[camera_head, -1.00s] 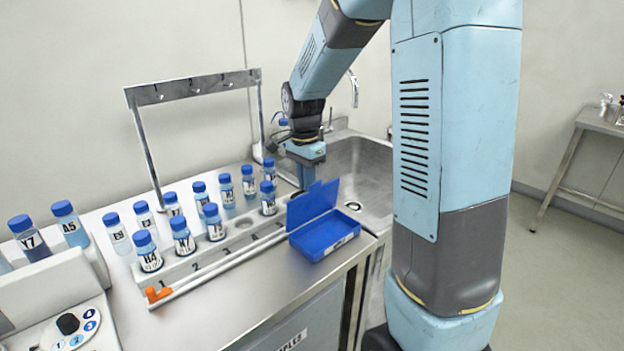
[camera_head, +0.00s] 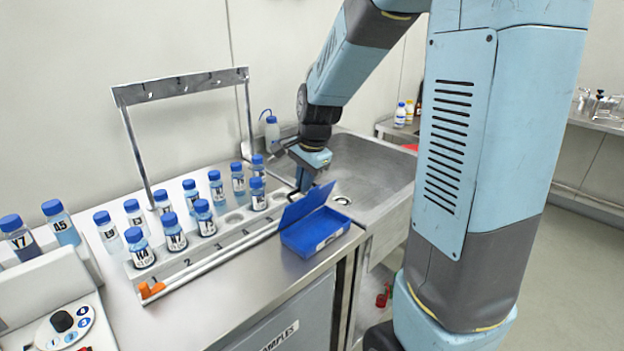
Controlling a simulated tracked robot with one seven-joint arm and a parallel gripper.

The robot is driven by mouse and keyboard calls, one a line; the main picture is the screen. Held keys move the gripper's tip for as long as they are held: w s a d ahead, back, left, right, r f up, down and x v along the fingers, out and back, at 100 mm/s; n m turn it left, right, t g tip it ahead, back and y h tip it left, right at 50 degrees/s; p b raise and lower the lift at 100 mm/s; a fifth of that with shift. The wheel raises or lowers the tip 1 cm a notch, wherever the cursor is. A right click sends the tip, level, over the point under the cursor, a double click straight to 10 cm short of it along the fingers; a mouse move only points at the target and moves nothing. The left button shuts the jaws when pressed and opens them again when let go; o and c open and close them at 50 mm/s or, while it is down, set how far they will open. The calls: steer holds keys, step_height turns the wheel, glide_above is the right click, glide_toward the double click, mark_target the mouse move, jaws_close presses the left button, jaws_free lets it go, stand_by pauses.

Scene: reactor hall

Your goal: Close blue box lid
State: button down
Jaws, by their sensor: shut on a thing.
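The blue box (camera_head: 318,236) sits open at the right end of the steel counter, beside the sink. Its blue lid (camera_head: 306,205) stands up and slants along the box's back side. My gripper (camera_head: 302,184) points down at the lid's upper edge, behind it. It is shut on the lid, though its fingertips are partly hidden behind the lid. The inside of the box looks empty from here.
A rack (camera_head: 217,239) with several blue-capped bottles stands left of the box. A metal hook frame (camera_head: 185,86) rises behind it. The sink (camera_head: 372,178) lies to the right. A control panel (camera_head: 66,327) is at the lower left. Counter in front is clear.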

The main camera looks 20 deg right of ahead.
steer(key=shift+s+d+f, duration=0.15)
steer(key=shift+d, duration=0.3)
stand_by(0.6)
steer(key=c, duration=1.2)
jaws_free()
steer(key=v, duration=1.3)
steer(key=shift+r, duration=0.4)
